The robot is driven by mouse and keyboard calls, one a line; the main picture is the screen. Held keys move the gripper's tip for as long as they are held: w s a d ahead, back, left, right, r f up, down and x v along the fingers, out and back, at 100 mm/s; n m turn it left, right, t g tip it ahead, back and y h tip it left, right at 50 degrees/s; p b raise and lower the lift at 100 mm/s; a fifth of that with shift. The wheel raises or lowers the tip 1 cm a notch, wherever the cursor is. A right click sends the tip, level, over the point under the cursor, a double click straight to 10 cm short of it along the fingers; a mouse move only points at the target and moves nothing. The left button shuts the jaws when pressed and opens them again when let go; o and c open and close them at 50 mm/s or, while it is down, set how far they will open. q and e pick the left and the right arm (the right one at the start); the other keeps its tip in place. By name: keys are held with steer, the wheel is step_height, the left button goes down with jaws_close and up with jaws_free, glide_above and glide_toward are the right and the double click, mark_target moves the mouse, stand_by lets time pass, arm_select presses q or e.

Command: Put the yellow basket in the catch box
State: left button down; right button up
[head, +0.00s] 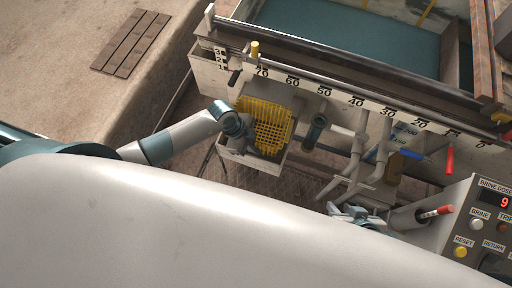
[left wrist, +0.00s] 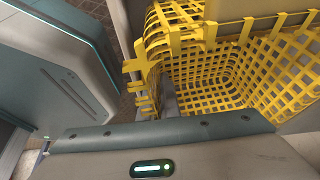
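The yellow mesh basket (head: 272,128) is at the front of the tank, over a pale open box (head: 262,164) that looks like the catch box. Its lower part overlaps the box opening; I cannot tell whether it rests on the bottom. In the left wrist view the basket (left wrist: 215,75) is open-topped, with its near rim close to the gripper body. My left gripper (head: 243,130) is at the basket's left side; its fingertips are hidden, so its grip is unclear. My right gripper (head: 355,212) is low at right, away from the basket, its fingers unclear.
The tank's numbered front rail (head: 325,88) runs behind the basket. Grey pipes (head: 365,150) and a red-handled lever (head: 449,160) stand to the right. A control panel (head: 482,225) is at lower right. A wooden slatted piece (head: 130,44) lies at upper left.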

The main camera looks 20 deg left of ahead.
arm_select(q)
steer(key=shift+f, duration=0.35)
arm_select(e)
steer(key=shift+f, duration=0.15)
arm_select(q)
steer(key=c, duration=1.9)
jaws_free()
steer(key=shift+s+f, duration=0.1)
steer(key=shift+s, duration=0.05)
arm_select(e)
steer(key=shift+w, duration=0.1)
